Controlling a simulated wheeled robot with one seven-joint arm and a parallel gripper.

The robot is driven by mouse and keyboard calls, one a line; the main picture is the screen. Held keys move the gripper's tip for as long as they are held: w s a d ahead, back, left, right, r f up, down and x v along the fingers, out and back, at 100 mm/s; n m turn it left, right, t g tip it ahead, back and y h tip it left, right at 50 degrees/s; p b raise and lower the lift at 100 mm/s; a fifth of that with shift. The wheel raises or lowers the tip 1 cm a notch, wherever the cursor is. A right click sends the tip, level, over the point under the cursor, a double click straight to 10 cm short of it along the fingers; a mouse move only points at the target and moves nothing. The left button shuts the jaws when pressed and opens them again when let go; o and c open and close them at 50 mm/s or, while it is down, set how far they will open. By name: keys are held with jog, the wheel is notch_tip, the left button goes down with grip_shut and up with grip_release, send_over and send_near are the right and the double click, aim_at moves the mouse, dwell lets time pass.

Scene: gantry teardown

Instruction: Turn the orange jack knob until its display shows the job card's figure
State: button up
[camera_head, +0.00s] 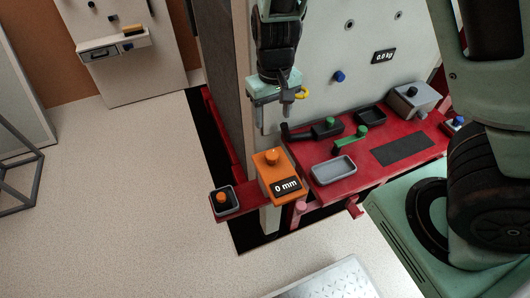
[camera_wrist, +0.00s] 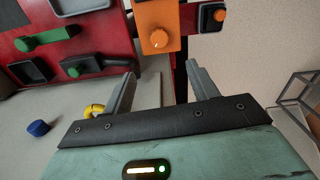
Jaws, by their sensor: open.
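The orange jack knob (camera_head: 272,157) sits on top of an orange jack box (camera_head: 267,177) at the front left corner of the red bench. The box's display (camera_head: 286,187) reads 0 mm. In the wrist view the knob (camera_wrist: 159,39) is beyond the fingertips, near the top middle. My gripper (camera_head: 275,128) is open and empty, pointing down above and behind the knob, apart from it. In the wrist view my gripper's two fingers (camera_wrist: 161,72) stand wide apart. I cannot make out a job card.
A small tray with another orange knob (camera_head: 222,199) is left of the box. The red bench (camera_head: 300,152) carries green-handled tools (camera_head: 328,127), a grey tray (camera_head: 334,170) and a grey box (camera_head: 414,101). Pale floor is free at left.

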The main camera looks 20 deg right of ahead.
aim_at(272, 154)
notch_tip(272, 154, down, 15)
jog(key=b, duration=0.4)
jog(key=shift+r, duration=0.15)
jog(key=c, duration=1)
